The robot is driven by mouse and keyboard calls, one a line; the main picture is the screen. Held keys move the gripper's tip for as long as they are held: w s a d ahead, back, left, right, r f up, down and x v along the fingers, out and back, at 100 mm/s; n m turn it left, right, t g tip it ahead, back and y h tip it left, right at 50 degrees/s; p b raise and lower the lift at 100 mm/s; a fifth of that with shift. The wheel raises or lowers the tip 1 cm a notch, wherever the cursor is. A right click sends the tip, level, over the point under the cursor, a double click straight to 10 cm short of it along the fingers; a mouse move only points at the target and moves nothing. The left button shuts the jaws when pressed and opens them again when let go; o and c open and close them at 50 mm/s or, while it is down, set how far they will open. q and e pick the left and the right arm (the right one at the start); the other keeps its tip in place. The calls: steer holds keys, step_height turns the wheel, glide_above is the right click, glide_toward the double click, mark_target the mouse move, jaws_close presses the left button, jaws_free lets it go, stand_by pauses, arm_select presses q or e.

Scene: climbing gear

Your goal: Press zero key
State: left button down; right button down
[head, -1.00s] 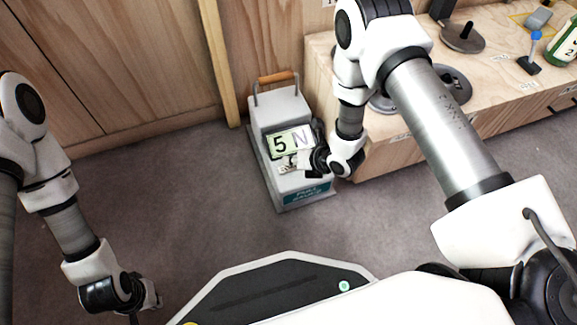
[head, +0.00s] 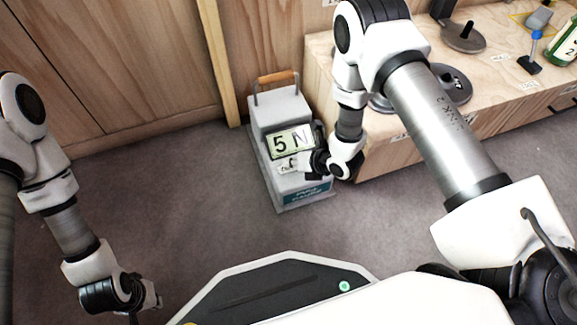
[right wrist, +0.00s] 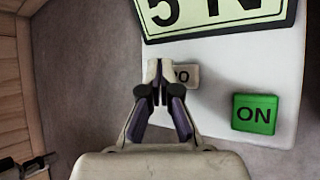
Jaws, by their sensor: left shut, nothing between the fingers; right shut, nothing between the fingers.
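The device is a grey box (head: 281,110) on the floor with a display (head: 291,141) reading "5 N". In the right wrist view, the beige zero key (right wrist: 187,76) sits below the display (right wrist: 215,14), its lettering partly hidden by a fingertip. A green ON key (right wrist: 254,114) is to its right. My right gripper (right wrist: 160,72) is shut and empty, its tips overlapping the zero key's left side in this view; I cannot tell whether they touch it. My right gripper (head: 308,166) is over the key panel in the head view. My left gripper (head: 154,301) is shut and empty, away at lower left.
A wooden bench (head: 398,158) with weight discs (head: 452,86), a blue-topped item (head: 532,58) and a green bottle (head: 565,46) stands right of the box. The box has a wooden-grip handle (head: 277,77). A wooden wall is behind. Carpet at left is clear.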

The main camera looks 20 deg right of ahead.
mark_target(291, 168)
steer(key=shift+f, duration=0.25)
steer(key=shift+r, duration=0.1)
stand_by(0.3)
steer(key=shift+r+p, duration=0.7)
steer(key=shift+p, duration=0.05)
step_height(291, 168, up, 5)
steer(key=p, duration=0.4)
steer(key=shift+r+p, duration=0.1)
steer(key=shift+p, duration=0.3)
